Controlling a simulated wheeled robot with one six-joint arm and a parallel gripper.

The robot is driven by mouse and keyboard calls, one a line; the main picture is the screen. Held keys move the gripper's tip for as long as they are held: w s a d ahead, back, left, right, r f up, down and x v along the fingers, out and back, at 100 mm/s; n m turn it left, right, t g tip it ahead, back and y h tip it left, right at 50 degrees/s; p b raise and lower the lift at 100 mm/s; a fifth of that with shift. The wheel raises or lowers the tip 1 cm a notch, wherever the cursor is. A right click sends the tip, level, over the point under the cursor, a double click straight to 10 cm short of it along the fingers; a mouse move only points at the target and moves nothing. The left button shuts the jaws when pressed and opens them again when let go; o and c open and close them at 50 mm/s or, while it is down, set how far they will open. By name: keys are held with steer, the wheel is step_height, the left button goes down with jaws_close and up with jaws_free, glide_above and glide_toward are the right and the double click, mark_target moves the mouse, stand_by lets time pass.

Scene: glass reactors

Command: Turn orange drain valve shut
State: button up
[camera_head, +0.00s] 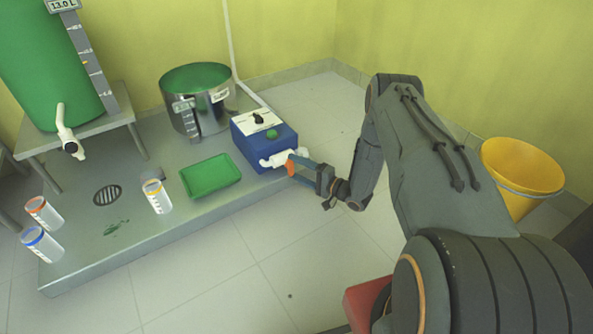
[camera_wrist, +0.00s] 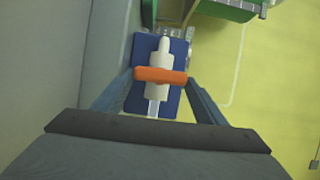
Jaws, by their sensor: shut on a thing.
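The orange drain valve handle (camera_head: 290,168) sits on a white valve body (camera_head: 275,161) at the front of a blue box (camera_head: 250,150). My gripper (camera_head: 298,170) reaches it from the right, and its jaws are shut on the handle. In the wrist view, the orange handle (camera_wrist: 160,76) spans between my two fingertips (camera_wrist: 161,78), crosswise to the white valve pipe (camera_wrist: 162,56). The blue box (camera_wrist: 178,48) lies behind it. The fingers partly hide the handle in the head view.
A large green tank (camera_head: 45,70) is at left. A yellow bucket (camera_head: 521,168) stands at right.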

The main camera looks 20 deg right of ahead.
stand_by(0.4)
steer(key=shift+m, duration=0.3)
steer(key=o, duration=1.1)
steer(key=shift+c, duration=0.2)
steer(key=p+v, duration=0.2)
steer(key=v, duration=0.5)
steer(key=shift+s+d+p, duration=0.25)
steer(key=shift+s+p, duration=0.05)
steer(key=shift+f, duration=0.15)
